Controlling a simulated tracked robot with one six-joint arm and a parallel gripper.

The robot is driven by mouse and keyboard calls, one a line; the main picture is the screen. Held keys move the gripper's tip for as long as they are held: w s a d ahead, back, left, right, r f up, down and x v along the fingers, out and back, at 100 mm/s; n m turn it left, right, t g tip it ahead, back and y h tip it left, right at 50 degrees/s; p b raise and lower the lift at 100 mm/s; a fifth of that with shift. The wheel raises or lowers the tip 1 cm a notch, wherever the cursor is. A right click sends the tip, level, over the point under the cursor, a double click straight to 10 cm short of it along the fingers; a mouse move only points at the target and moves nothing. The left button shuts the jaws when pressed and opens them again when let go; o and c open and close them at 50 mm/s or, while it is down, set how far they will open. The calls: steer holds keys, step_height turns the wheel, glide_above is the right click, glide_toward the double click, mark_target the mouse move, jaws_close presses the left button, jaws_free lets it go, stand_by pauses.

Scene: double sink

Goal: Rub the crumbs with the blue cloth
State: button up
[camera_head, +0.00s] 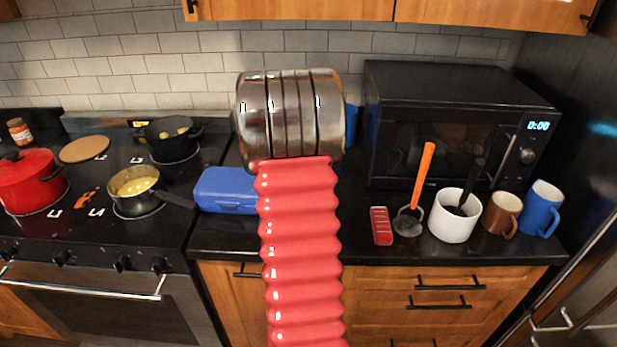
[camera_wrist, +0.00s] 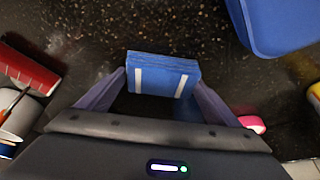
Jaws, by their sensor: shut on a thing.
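The blue cloth (camera_wrist: 162,68) is a folded block with two white stripes, seen in the wrist view. My gripper (camera_wrist: 160,82) is shut on it, one finger on each side, above the dark speckled counter. In the head view my own arm hides the gripper and the cloth. Small brown and pale specks (camera_wrist: 190,22) lie on the dark surface beyond the cloth in the wrist view. I cannot tell which are crumbs and which are the counter's pattern, or whether the cloth touches the counter.
A blue box (camera_head: 226,190) stands left of my arm and also shows in the wrist view (camera_wrist: 280,22). A red block (camera_head: 381,226), a white mug (camera_head: 453,222), a brown mug (camera_head: 502,214) and a blue mug (camera_head: 541,208) stand before the microwave (camera_head: 455,125). Pots occupy the stove.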

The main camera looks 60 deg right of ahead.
steer(key=shift+s+d, duration=0.4)
steer(key=shift+s, duration=0.4)
steer(key=shift+s+d, duration=0.35)
steer(key=shift+s, duration=0.4)
steer(key=shift+r, duration=0.15)
steer(key=shift+r, duration=2.95)
step_height(320, 180, up, 3)
steer(key=shift+w, duration=0.1)
